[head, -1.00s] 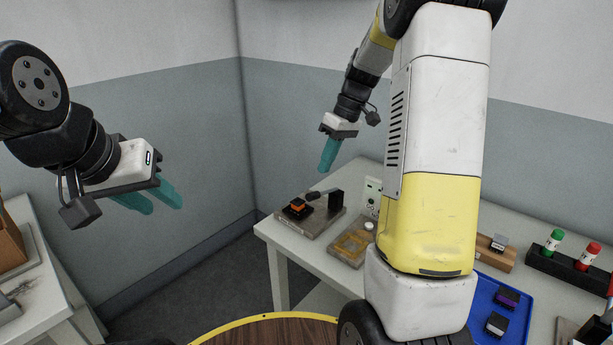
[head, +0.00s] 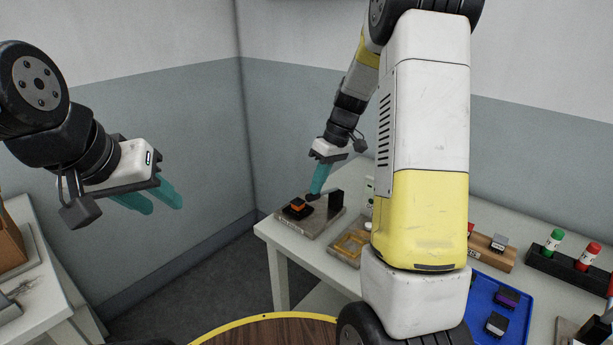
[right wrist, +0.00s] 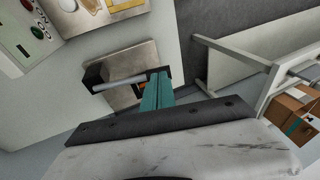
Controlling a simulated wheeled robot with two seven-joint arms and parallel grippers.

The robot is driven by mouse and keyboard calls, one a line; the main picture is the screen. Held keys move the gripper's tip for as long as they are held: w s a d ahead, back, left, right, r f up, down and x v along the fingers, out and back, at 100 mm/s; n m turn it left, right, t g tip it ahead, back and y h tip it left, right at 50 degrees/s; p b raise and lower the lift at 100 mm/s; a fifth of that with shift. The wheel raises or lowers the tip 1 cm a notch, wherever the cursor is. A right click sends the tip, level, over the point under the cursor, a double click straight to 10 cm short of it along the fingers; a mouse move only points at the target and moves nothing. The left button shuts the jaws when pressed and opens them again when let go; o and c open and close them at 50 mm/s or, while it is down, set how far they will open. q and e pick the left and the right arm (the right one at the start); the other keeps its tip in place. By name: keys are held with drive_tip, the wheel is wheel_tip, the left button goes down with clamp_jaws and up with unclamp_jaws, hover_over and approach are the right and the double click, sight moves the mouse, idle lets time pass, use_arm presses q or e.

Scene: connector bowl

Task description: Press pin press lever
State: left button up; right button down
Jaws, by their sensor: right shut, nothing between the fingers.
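The pin press (head: 323,222) is a grey metal plate near the table's left end. A black post (head: 337,199) stands on it, with an orange and black connector (head: 297,206) to the left. My right gripper (head: 314,194) is shut and empty, its teal fingertips pointing down at the dark end of the lever. In the right wrist view, the lever (right wrist: 122,81) is a grey bar running from the post to the right gripper's fingertips (right wrist: 154,76). Whether they touch I cannot tell. My left gripper (head: 157,200) is open and empty, in the air at the left.
A plate with a yellow frame (head: 350,244) lies just right of the press. Further right are a wooden block (head: 494,252), a blue tray (head: 480,290) with connectors, and a black rack (head: 566,267) with green and red capped bottles. My right arm hides the table's middle.

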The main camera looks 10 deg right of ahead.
sight(313, 196)
drive_tip(key=f+h, duration=0.1)
drive_tip(key=s+a+f+t+h, duration=0.1)
drive_tip(key=f+t, duration=0.1)
drive_tip(key=shift+s+a+f+n+h, duration=0.15)
drive_tip(key=shift+a+f+n+h, duration=0.15)
drive_tip(key=shift+a+f+h, duration=0.1)
drive_tip(key=shift+s+f, duration=0.1)
drive_tip(key=shift+f, duration=1.15)
drive_tip(key=shift+s+f, duration=0.1)
drive_tip(key=shift+f, duration=0.1)
drive_tip(key=shift+s+a+f, duration=0.1)
drive_tip(key=shift+s+f, duration=0.05)
drive_tip(key=shift+r, duration=0.35)
drive_tip(key=s+r, duration=0.3)
drive_tip(key=r, duration=1)
drive_tip(key=shift+s+a+r, duration=0.2)
drive_tip(key=shift+s+a, duration=0.1)
drive_tip(key=shift+a, duration=0.1)
